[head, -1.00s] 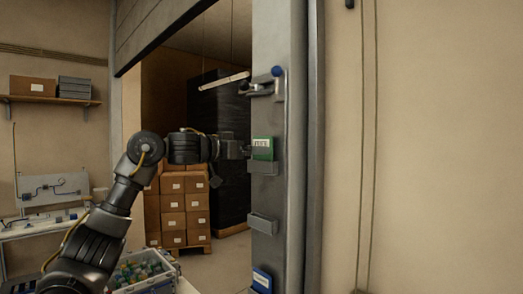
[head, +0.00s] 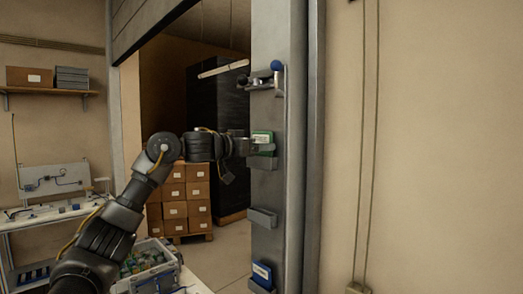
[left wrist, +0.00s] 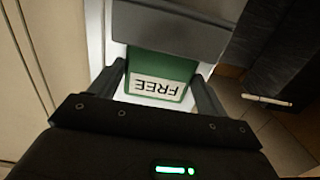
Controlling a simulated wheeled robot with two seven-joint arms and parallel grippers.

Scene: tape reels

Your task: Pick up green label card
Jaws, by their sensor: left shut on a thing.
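The green label card (head: 262,136) stands upright at the upper holder (head: 263,162) on the grey door post. In the left wrist view the card (left wrist: 172,68) shows upside down, with a white panel reading FREE. My left gripper (head: 256,147) comes in from the left and is shut on the card, with a finger at either side of it in the wrist view. The card's far edge meets the grey holder (left wrist: 170,40); I cannot tell whether it is still seated there. My right gripper is not in view.
An empty holder (head: 263,218) sits lower on the post, with a blue card (head: 262,274) below it. A latch with a blue knob (head: 277,66) is above. Stacked boxes (head: 184,200) stand behind my arm. A crate of reels (head: 150,262) is at lower left.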

